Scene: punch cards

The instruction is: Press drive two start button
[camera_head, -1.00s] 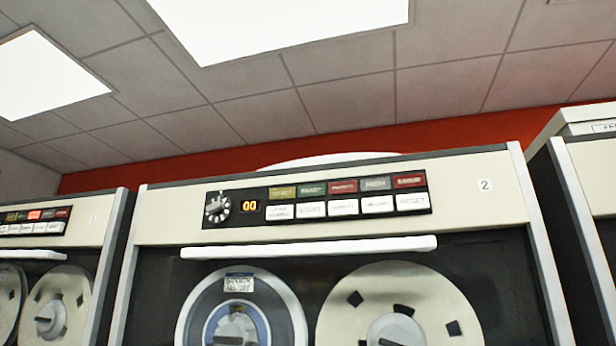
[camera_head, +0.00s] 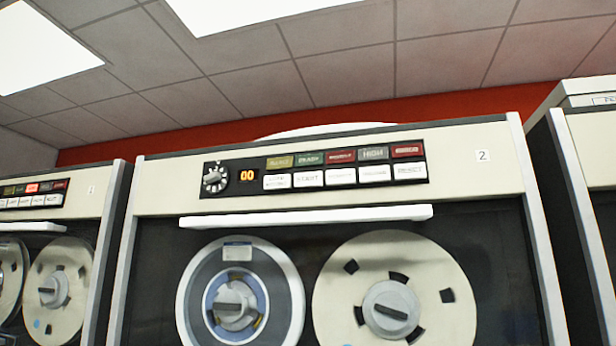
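Tape drive two (camera_head: 465,175), a cream cabinet with a "2" label (camera_head: 482,155), stands in front of me. Its black control panel (camera_head: 232,190) holds a knob (camera_head: 215,178), an orange "00" display (camera_head: 247,176), a row of coloured indicators and a row of white buttons below them. The start button (camera_head: 308,180) is the second white button from the left. Nothing touches it. Neither of my grippers shows in the view.
A white horizontal bar (camera_head: 305,217) juts out below the panel, above two tape reels (camera_head: 240,295) (camera_head: 394,300). Drive one (camera_head: 80,210) stands at left with a red indicator lit. Another cabinet (camera_head: 590,160) stands at right.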

